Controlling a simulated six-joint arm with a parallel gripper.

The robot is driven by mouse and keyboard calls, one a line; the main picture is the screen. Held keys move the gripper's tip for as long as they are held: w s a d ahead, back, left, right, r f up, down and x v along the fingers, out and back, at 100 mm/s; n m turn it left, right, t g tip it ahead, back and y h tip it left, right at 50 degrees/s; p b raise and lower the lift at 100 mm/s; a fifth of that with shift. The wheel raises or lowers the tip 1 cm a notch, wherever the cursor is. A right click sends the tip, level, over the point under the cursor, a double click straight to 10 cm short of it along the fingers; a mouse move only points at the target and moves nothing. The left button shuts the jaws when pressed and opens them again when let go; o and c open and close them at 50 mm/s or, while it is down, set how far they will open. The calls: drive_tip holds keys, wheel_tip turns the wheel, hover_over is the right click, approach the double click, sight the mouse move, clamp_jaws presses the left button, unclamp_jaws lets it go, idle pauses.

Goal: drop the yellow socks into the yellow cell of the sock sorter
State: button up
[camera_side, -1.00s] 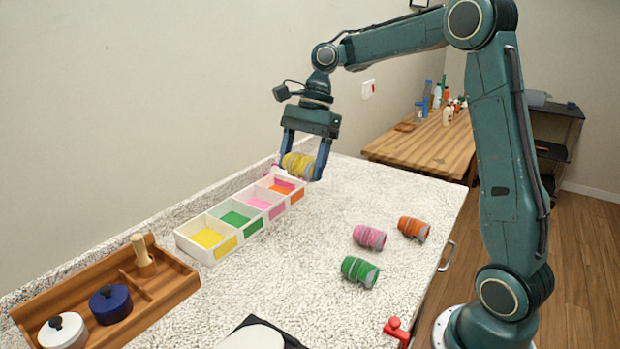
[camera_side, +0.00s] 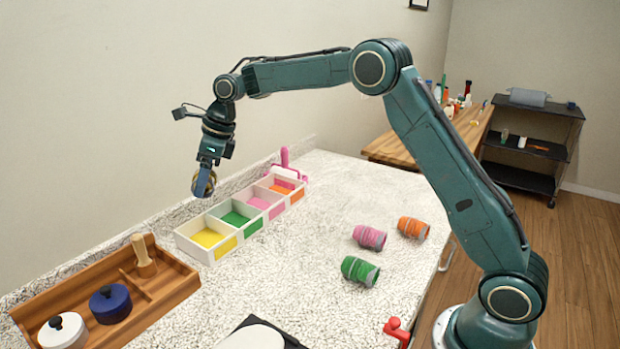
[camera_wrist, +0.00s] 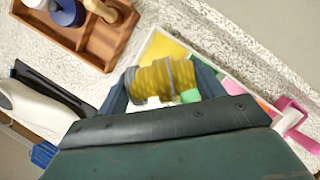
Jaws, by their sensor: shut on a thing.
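The yellow socks (camera_wrist: 162,81), a rolled bundle with a grey band, are held between the fingers of my gripper (camera_side: 203,184). In the side view the bundle is mostly hidden behind a finger. The sock sorter (camera_side: 226,256) is a white tray with a row of coloured cells. Its yellow cell (camera_side: 207,238) is at the near left end, and it looks empty. My gripper is above the sorter's yellow end, apart from it. In the wrist view the yellow cell (camera_wrist: 160,47) shows just beyond the bundle.
Green (camera_side: 360,271), pink (camera_side: 369,237) and orange (camera_side: 413,228) sock rolls lie on the counter at right. A wooden tray (camera_side: 172,296) with pots and a wooden peg stands at left. A pink-handled tool (camera_side: 287,163) is behind the sorter's far end.

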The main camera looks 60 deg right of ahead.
drive_tip(key=shift+a+f, duration=0.1)
drive_tip(key=shift+f, duration=0.1)
drive_tip(key=shift+f, duration=2.85)
drive_tip(key=o, duration=1)
drive_tip(key=shift+o, duration=0.2)
drive_tip(key=shift+r, duration=0.1)
drive_tip(key=v, duration=1.3)
drive_tip(key=shift+r, duration=0.25)
